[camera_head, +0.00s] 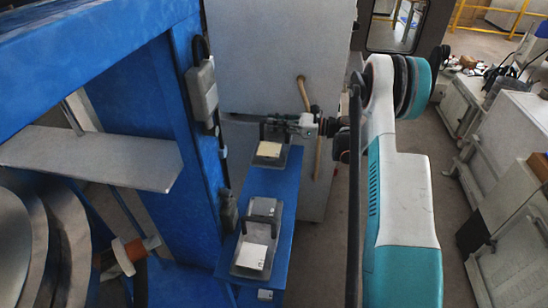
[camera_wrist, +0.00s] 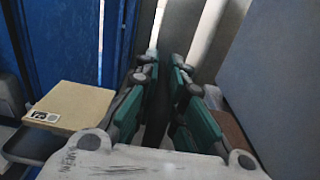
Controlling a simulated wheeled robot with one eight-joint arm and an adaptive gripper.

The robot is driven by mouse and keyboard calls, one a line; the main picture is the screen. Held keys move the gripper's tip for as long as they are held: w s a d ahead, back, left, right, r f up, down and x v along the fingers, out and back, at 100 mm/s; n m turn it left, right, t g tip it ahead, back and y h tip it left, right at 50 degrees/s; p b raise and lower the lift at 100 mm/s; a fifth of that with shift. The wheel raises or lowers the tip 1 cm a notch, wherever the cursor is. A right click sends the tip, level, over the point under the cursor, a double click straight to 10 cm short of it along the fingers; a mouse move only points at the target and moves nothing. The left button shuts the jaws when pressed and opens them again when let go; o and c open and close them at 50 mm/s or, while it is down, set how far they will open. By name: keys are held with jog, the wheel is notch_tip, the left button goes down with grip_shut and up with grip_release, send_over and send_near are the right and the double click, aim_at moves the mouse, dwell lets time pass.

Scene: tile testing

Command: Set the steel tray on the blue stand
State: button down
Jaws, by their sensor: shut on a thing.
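The blue stand (camera_head: 283,192) has a long narrow blue top, left of my arm in the head view. A dark steel tray (camera_head: 284,158) with an upright handle and a cream tile (camera_head: 269,149) is at the far end of this top. My gripper (camera_head: 274,123) is shut at that tray's handle, reaching in from the right. I cannot tell whether the tray touches the stand or hangs just above it. In the wrist view my gripper's green-padded fingers (camera_wrist: 165,80) are close together, and the tile (camera_wrist: 72,105) shows at left with a small printed label. The grip itself is dark there.
A second steel tray (camera_head: 245,271) with a handle and a white tile (camera_head: 250,256) stands at the near end of the blue top. A blue machine frame (camera_head: 180,150) rises close at left. A grey cabinet (camera_head: 275,60) stands behind. White benches (camera_head: 500,130) are far right.

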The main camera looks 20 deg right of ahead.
notch_tip(320, 180, down, 12)
jog(key=b, duration=0.4)
jog(key=shift+f, duration=0.15)
jog(key=shift+f, duration=0.15)
jog(key=c, duration=1.7)
grip_release()
jog(key=shift+s+d, duration=0.15)
jog(key=shift+d, duration=0.15)
jog(key=p+v, duration=0.4)
jog(key=v, duration=0.7)
jog(key=shift+s+d, duration=0.1)
jog(key=shift+s, duration=0.1)
